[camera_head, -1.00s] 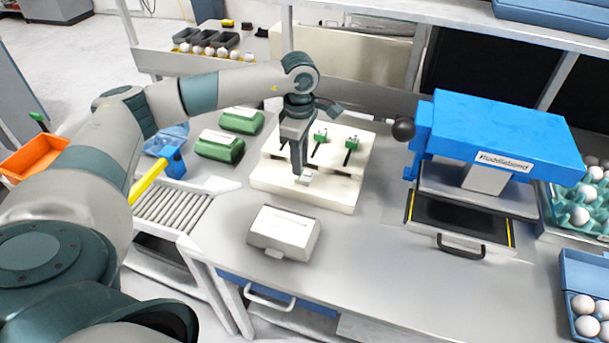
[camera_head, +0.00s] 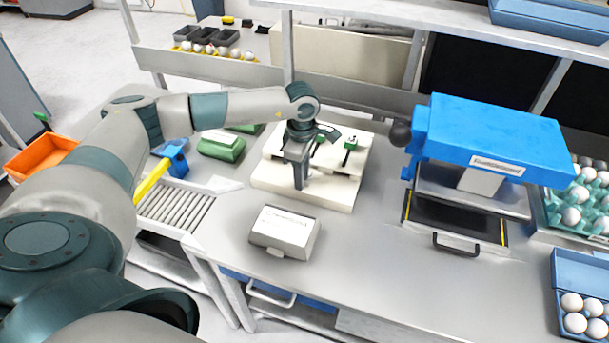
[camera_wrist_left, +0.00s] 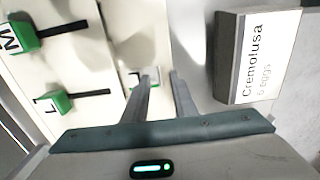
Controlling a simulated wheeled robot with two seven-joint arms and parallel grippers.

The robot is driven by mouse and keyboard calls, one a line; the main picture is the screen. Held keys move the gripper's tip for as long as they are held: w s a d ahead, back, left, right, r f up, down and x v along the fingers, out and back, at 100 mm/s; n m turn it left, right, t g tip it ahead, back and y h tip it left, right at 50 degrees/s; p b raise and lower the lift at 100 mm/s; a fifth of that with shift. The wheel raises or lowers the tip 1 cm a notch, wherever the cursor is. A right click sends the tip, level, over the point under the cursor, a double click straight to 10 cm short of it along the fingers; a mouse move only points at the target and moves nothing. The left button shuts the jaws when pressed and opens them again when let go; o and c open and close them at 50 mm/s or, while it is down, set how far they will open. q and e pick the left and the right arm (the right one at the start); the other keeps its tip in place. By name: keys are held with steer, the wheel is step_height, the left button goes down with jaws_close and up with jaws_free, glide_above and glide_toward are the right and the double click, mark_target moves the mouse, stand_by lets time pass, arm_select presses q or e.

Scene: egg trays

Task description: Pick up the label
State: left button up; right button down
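The cream stand (camera_head: 335,193) holds green-headed pieces, one of them (camera_head: 350,146) plain in the head view. In the left wrist view two green blocks show white lettered faces, M (camera_wrist_left: 22,37) and L (camera_wrist_left: 56,102). A small white piece with a dark mark (camera_wrist_left: 133,78), possibly the label, lies on the stand beside and partly behind one fingertip. My left gripper (camera_head: 299,186) points down over the stand's front part; its fingers (camera_wrist_left: 160,78) are apart, with a narrow gap and nothing clearly held. My right gripper is out of view.
A blue press (camera_head: 490,135) stands at right, a roller conveyor (camera_head: 175,206) at left.

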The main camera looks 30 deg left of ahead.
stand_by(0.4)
arm_select(q)
jaws_close()
steer(key=shift+r+b, duration=0.4)
steer(key=shift+r, duration=0.15)
step_height(320, 180, up, 9)
steer(key=b, duration=0.3)
steer(key=shift+f, duration=0.1)
